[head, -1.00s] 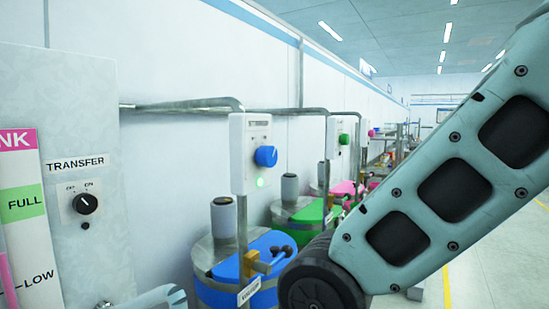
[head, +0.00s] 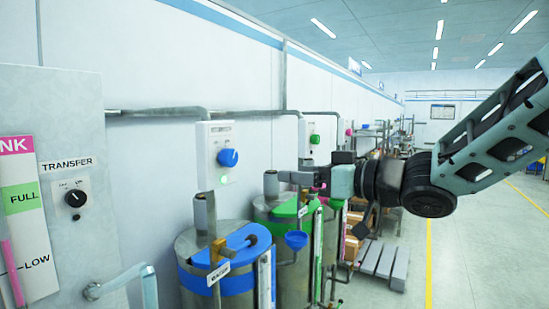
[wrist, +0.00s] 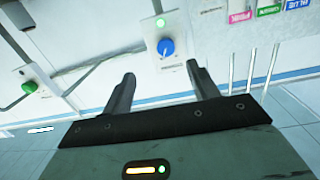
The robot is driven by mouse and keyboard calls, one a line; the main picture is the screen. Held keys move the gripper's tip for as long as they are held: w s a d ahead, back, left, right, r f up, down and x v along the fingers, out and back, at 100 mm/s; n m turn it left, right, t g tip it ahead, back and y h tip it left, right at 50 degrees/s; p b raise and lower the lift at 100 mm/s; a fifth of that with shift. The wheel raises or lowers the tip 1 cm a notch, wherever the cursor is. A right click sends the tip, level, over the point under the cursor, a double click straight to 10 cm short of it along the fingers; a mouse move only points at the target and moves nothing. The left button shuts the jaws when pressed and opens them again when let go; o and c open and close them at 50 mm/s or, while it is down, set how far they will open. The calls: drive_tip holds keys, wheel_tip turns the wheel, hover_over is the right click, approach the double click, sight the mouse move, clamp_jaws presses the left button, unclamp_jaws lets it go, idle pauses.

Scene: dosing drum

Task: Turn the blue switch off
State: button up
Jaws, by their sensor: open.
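The blue switch (head: 228,158) is a round blue knob on a white wall box (head: 212,178) above the blue-lidded drum. A green light (head: 225,180) glows below it. My gripper (head: 284,178) is to the right of the box in the head view, pointing left towards it and apart from it. In the wrist view my gripper (wrist: 160,72) has two dark fingers spread wide with nothing between them. The blue switch (wrist: 166,47) shows beyond the gap between the fingertips, with the lit green light (wrist: 163,20) above it in this turned view.
A drum with a blue lid (head: 240,245) stands below the box, and one with a green lid (head: 290,206) is behind it. A similar box with a green knob (head: 314,139) is farther along. A panel with a black TRANSFER knob (head: 75,198) is at left.

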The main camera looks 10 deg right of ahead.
sight(233, 159)
drive_tip(key=shift+n+y, duration=0.3)
drive_tip(key=shift+y, duration=0.2)
drive_tip(key=p+x, duration=0.2)
drive_tip(key=x, duration=0.2)
drive_tip(key=r+p+x, duration=0.1)
drive_tip(key=p+x, duration=0.1)
drive_tip(key=x, duration=0.3)
drive_tip(key=p+x, duration=0.2)
drive_tip(key=x, duration=0.3)
drive_tip(key=shift+w+a+r, duration=0.1)
drive_tip(key=shift+a+r, duration=0.1)
drive_tip(key=shift+w+a+f, duration=0.15)
drive_tip(key=shift+w+a, duration=0.25)
drive_tip(key=shift+a, duration=0.1)
drive_tip(key=c, duration=1)
